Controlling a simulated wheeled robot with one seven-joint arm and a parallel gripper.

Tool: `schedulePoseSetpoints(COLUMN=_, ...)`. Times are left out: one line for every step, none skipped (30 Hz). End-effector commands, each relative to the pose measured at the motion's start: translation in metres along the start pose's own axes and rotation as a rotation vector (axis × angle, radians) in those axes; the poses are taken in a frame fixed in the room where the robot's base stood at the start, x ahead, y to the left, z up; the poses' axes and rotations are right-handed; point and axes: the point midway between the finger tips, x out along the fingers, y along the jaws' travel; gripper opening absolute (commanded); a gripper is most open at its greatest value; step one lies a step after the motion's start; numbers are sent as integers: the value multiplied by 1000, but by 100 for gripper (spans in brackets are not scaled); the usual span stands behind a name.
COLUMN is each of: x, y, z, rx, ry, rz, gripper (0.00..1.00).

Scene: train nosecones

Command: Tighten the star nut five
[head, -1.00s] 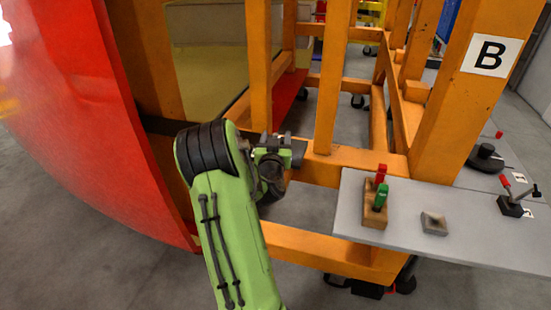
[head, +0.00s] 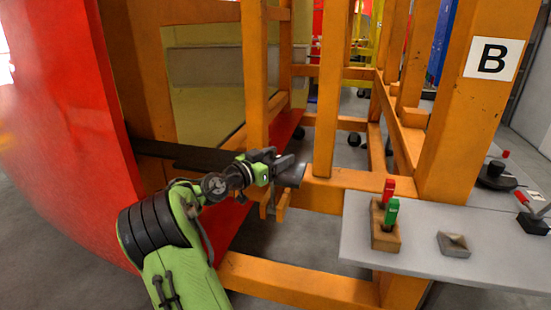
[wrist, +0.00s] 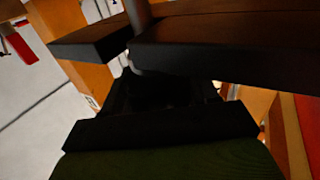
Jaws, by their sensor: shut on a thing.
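My gripper (head: 284,162) is at the orange frame's lower crossbar, between two upright posts, pointing right. The wrist view shows its two dark fingers (wrist: 138,42) close together, with a thin grey metal part (wrist: 138,14) between them. The gripper is shut on this part. I cannot make out the star shape of a nut or a number five; the fingers and the dark wrist view hide most of the gripped part.
The orange frame (head: 340,178) has upright posts close around my gripper. A large red curved shell (head: 60,130) stands at left. A grey shelf (head: 420,235) at right holds a wooden block (head: 384,240) with red and green handles, and a small grey piece (head: 453,244).

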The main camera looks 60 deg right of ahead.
Motion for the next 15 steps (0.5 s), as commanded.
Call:
schedulePoseSetpoints(x=-1, y=-2, z=0, rx=-3, ry=-1, rz=38, gripper=28)
schedulePoseSetpoints(x=0, y=-2, z=0, rx=-4, ry=-2, rz=64, gripper=28)
schedulePoseSetpoints(x=0, y=-1, z=-1, rx=-4, ry=-1, rz=99, gripper=28)
schedulePoseSetpoints(x=0, y=-1, z=-2, rx=-4, ry=-1, rz=124, gripper=28)
schedulePoseSetpoints(x=0, y=0, z=-2, rx=-5, ry=-1, rz=150, gripper=28)
schedulePoseSetpoints(x=0, y=0, z=-3, rx=-5, ry=-2, rz=181, gripper=28)
schedulePoseSetpoints(x=0, y=1, z=-3, rx=-6, ry=-2, rz=204, gripper=28)
schedulePoseSetpoints(x=0, y=1, z=-3, rx=-7, ry=-2, rz=226, gripper=28)
schedulePoseSetpoints(x=0, y=2, z=-4, rx=-7, ry=-2, rz=254, gripper=28)
schedulePoseSetpoints(x=0, y=3, z=-4, rx=-6, ry=-1, rz=274, gripper=28)
schedulePoseSetpoints(x=0, y=3, z=-4, rx=-5, ry=-2, rz=292, gripper=28)
schedulePoseSetpoints(x=0, y=3, z=-4, rx=-6, ry=-3, rz=315, gripper=28)
schedulePoseSetpoints(x=0, y=4, z=-5, rx=-6, ry=-2, rz=332, gripper=28)
schedulePoseSetpoints(x=0, y=4, z=-5, rx=-6, ry=-2, rz=347, gripper=28)
schedulePoseSetpoints(x=0, y=4, z=-5, rx=-6, ry=-2, rz=364, gripper=28)
